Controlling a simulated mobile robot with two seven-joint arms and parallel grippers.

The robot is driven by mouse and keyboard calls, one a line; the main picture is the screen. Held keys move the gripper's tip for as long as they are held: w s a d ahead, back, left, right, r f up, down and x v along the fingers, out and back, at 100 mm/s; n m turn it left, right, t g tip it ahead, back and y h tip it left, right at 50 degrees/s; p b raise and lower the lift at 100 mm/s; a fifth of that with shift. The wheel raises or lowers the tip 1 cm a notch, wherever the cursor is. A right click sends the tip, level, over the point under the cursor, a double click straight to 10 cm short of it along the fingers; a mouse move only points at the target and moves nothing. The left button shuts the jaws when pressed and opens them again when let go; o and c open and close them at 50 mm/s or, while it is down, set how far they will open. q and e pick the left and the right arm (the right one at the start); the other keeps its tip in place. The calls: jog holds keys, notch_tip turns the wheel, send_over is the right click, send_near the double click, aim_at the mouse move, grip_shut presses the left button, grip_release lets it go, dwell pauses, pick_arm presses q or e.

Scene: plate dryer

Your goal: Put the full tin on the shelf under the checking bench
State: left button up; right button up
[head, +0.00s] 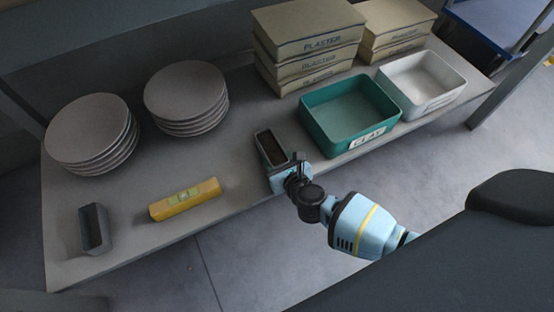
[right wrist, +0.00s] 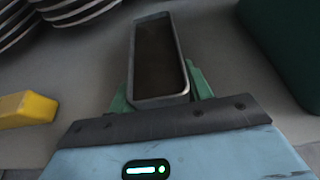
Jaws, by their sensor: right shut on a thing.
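A narrow grey tin with dark brown contents (head: 268,146) is at the front edge of a long grey shelf (head: 240,160). My right gripper (head: 288,166) is shut on its near end. In the right wrist view the same tin (right wrist: 158,58) sits between the green fingers (right wrist: 160,95), pointing away from the gripper. I cannot tell whether its base touches the surface. A second grey tin (head: 95,228) stands at the left end of the surface; its inside looks empty. My left gripper is not in view.
Two plate stacks (head: 92,130) (head: 186,92) stand behind. A green clay tub (head: 349,108), a white tub (head: 422,82) and plaster boxes (head: 308,45) crowd the right. Bare surface lies between the level and the held tin.

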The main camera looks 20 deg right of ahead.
jog(key=shift+f, duration=0.15)
jog(key=o, duration=1.2)
jog(key=shift+s+r, duration=0.25)
jog(key=shift+p+v, duration=2.75)
jog(key=shift+v, duration=3)
